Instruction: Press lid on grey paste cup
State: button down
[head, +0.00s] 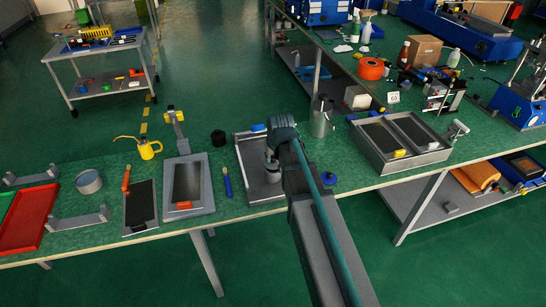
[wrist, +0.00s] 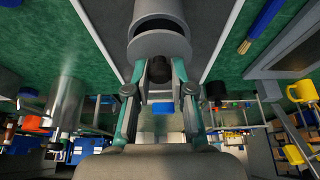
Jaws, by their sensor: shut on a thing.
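The grey cup (wrist: 158,9) stands in the shallow metal tray (head: 240,152) on the green bench. In the head view the grey cup (head: 271,174) shows only partly, beside my arm. A pale grey lid (wrist: 160,46) with a dark knob is at the cup's mouth in the wrist view. A dark crescent shows between lid and cup rim, so the lid does not cover the mouth evenly. My gripper (wrist: 160,72) is shut on the lid's knob. My arm hides the gripper's fingertips in the head view. Paste inside the cup cannot be made out.
A blue-handled brush (head: 227,182) and a black cylinder (head: 218,138) are left of the tray. A metal canister (head: 321,120) stands to its right, with a small blue cap (head: 328,178) nearer. A two-bay metal tray (head: 432,152) lies farther right. A blue piece (head: 258,127) is at the tray's far end.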

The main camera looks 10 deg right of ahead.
aim_at(273, 157)
jog(key=shift+f+b, duration=0.45)
jog(key=shift+f, duration=0.55)
dwell(1.5)
dwell(0.3)
jog(key=c, duration=0.9)
grip_release()
jog(key=shift+r+p, duration=2)
jog(key=shift+r, duration=1)
